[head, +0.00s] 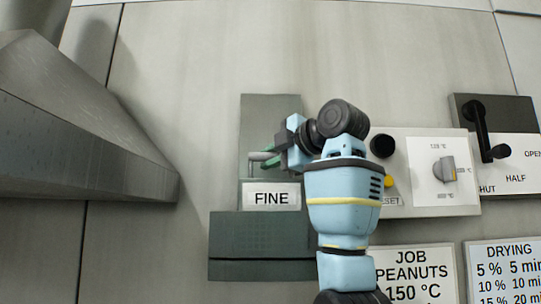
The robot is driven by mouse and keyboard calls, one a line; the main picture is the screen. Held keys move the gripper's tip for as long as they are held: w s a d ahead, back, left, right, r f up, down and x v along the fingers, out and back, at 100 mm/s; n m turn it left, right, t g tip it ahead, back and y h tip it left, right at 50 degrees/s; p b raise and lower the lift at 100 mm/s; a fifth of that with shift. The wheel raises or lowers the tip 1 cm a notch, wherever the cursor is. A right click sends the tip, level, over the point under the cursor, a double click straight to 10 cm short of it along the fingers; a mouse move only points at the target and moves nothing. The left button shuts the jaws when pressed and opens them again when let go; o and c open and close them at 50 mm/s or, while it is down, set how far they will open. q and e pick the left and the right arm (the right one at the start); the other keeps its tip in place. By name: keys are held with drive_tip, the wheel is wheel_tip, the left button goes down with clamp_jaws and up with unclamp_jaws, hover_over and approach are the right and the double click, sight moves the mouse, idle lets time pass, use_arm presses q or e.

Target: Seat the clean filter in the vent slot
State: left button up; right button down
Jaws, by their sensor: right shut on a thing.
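A grey upright plate (262,112) with a white label (272,198) reading FINE shows in the middle of the head view. I take it to be the filter. A dark green-grey box (258,250), apparently the vent slot, is directly below it on the wall. The plate's lower edge meets the box's top line; I cannot tell how deep it sits. My right gripper (264,158) is shut on a small grey handle at the plate's front, above the label. My wrist hides the plate's right side and the box's right end. My left gripper is out of view.
Right of my arm is a control panel (400,205) with a black button, yellow knob and temperature dial (446,170). A black lever (480,130) sticks out farther right. Signs (412,270) hang below. A grey metal hopper-like body (80,130) juts in at left.

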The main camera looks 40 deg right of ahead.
sight(271, 188)
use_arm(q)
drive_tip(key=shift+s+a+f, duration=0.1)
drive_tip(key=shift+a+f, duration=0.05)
use_arm(e)
drive_tip(key=shift+f, duration=0.5)
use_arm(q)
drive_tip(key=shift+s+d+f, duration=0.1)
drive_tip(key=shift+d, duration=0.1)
use_arm(e)
drive_tip(key=shift+f, duration=0.85)
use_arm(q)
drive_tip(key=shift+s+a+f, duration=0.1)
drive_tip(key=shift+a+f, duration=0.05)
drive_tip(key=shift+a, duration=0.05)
use_arm(e)
drive_tip(key=shift+f, duration=0.6)
use_arm(q)
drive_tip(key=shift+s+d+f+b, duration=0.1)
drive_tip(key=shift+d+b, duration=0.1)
drive_tip(key=shift+b, duration=0.1)
use_arm(e)
drive_tip(key=shift+f, duration=0.8)
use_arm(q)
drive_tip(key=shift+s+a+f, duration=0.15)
use_arm(e)
drive_tip(key=shift+f, duration=0.6)
drive_tip(key=c, duration=1.2)
unclamp_jaws()
drive_tip(key=shift+f, duration=0.1)
